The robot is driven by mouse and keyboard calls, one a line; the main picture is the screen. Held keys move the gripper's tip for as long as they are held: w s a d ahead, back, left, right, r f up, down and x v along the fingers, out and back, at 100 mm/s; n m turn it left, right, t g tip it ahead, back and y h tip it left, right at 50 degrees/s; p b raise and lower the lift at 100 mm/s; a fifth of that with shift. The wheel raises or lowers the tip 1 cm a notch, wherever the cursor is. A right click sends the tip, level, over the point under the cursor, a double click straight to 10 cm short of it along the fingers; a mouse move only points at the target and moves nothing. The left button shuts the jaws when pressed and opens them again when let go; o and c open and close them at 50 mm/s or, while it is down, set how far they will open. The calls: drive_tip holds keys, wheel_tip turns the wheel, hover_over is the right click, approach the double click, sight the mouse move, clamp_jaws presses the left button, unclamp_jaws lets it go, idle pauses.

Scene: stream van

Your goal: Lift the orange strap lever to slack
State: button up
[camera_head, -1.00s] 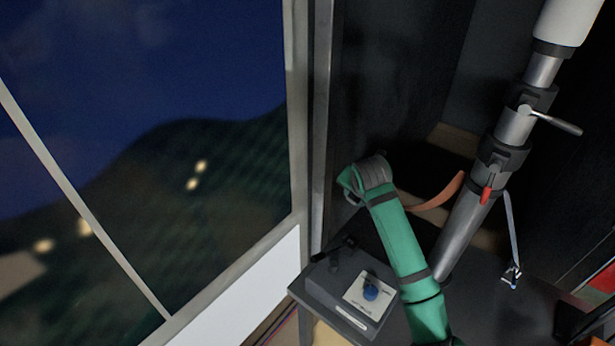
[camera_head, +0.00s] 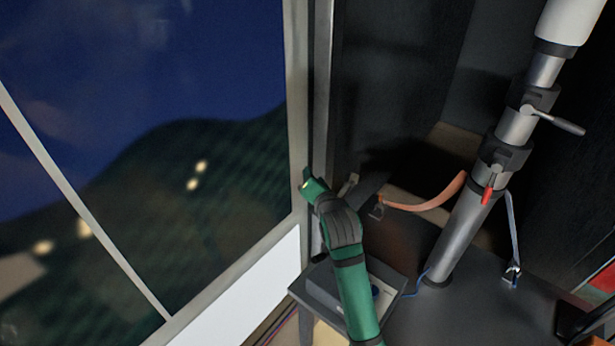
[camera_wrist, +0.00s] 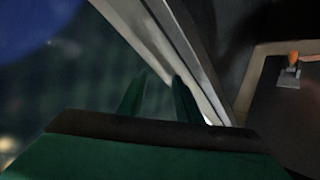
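The orange strap (camera_head: 430,202) runs from the grey mast down to the left, to a small metal buckle (camera_head: 377,210). In the wrist view, an orange-tipped metal fitting (camera_wrist: 292,68) sits on a dark surface at the far right; I cannot tell whether it is that same buckle. My green gripper (camera_head: 306,180) is left of the strap end, in front of the window frame, and apart from the strap. In the wrist view its two fingers (camera_wrist: 158,85) stand apart with nothing between them, pointing towards the window.
The mast (camera_head: 463,235) rises from a dark tabletop (camera_head: 470,310), with a red lever (camera_head: 488,190) and a grey-blue strap (camera_head: 513,230) on its right. A control box (camera_head: 325,285) is partly behind my arm. The window frame (camera_head: 298,110) is close to my gripper.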

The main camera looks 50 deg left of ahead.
drive_tip(key=shift+s+d+r+t+y, duration=0.1)
drive_tip(key=shift+s+r+t+y, duration=0.3)
drive_tip(key=shift+s+r, duration=0.35)
drive_tip(key=shift+w, duration=0.1)
